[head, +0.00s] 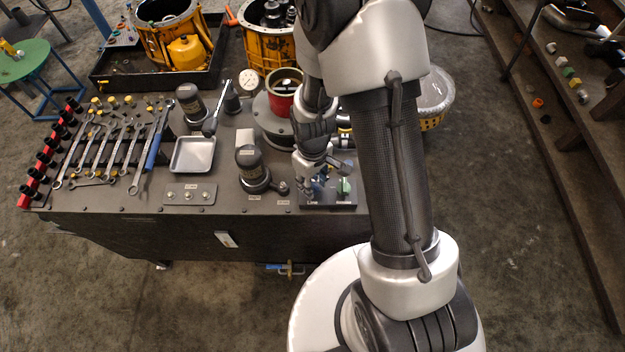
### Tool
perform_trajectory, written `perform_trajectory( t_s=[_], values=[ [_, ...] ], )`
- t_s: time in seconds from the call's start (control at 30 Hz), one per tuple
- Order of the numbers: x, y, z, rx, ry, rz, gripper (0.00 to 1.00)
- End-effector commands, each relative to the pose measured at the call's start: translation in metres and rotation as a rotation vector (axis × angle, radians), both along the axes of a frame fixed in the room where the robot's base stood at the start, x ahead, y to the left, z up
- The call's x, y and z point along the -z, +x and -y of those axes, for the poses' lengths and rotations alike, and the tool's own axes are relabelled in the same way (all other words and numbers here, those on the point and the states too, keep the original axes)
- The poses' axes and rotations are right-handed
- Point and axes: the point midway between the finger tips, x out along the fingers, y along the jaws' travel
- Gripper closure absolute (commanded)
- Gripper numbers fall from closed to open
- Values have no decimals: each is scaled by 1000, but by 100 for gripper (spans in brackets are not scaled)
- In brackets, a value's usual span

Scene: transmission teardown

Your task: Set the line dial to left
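A small dark control panel (328,199) sits at the front right of the workbench. It carries a green-marked knob (343,187) on its right side, and small labels run along its front edge, too small to read surely. My gripper (308,188) points down at the left part of this panel, above the left label. It covers the knob that seems to be there, so I cannot see that dial's setting or whether the fingers touch it. The fingers are small and dark here, and their opening is unclear.
My arm hides the bench's right end.

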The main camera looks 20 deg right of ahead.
Motion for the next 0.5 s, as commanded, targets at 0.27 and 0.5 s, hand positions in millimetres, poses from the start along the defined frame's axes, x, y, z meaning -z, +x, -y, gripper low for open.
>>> perform_trajectory(
  t_s=[0.27,0.5],
  values=[
    [-12,1,0,1,1,3,69],
    [-61,1,0,0,0,7,69]
  ],
)
